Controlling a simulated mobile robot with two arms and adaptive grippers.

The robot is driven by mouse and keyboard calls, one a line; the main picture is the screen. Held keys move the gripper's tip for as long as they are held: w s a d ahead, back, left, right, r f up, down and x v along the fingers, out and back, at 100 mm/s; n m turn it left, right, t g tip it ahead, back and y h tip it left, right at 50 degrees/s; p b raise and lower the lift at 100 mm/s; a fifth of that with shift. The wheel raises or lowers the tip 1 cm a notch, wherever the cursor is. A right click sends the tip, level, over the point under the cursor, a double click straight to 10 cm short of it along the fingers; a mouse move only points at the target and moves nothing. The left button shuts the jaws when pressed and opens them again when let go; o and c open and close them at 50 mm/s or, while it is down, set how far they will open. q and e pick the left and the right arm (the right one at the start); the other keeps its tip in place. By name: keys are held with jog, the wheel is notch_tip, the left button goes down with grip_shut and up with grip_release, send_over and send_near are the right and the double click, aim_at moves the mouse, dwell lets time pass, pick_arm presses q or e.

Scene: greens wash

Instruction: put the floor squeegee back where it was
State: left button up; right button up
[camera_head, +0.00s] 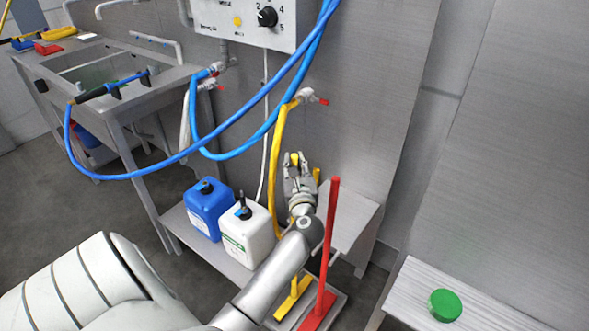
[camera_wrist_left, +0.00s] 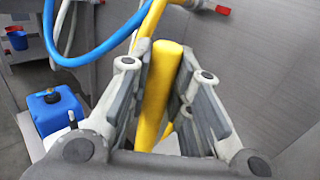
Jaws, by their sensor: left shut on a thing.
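My left gripper (camera_head: 297,160) is shut on a yellow pole, which looks like the floor squeegee's handle; its rounded top (camera_head: 295,158) shows between the fingers. In the left wrist view the yellow handle (camera_wrist_left: 160,95) stands between the two finger pads of my left gripper (camera_wrist_left: 165,85). Its lower part is hidden behind my arm in the head view. A yellow foot (camera_head: 292,298) shows low down beside a red-handled tool (camera_head: 330,235) with a red foot (camera_head: 318,312). I cannot tell for sure that the yellow foot belongs to the held handle. My right gripper is not in view.
A blue canister (camera_head: 208,212) and a white canister (camera_head: 246,238) stand on a low shelf left of my gripper. A yellow hose (camera_head: 277,160) hangs close by the gripper. Blue hoses (camera_head: 300,65) loop in front of the wall. A green lid (camera_head: 445,305) lies on a bench at right.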

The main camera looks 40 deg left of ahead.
pick_arm(q)
jog(key=shift+f, duration=0.35)
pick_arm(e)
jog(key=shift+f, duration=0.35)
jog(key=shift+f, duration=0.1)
pick_arm(q)
jog(key=o, duration=0.9)
jog(key=shift+f, duration=0.15)
jog(key=b+v, duration=0.1)
jog(key=v, duration=1.1)
jog(key=shift+d+b, duration=0.1)
jog(key=shift+b, duration=0.2)
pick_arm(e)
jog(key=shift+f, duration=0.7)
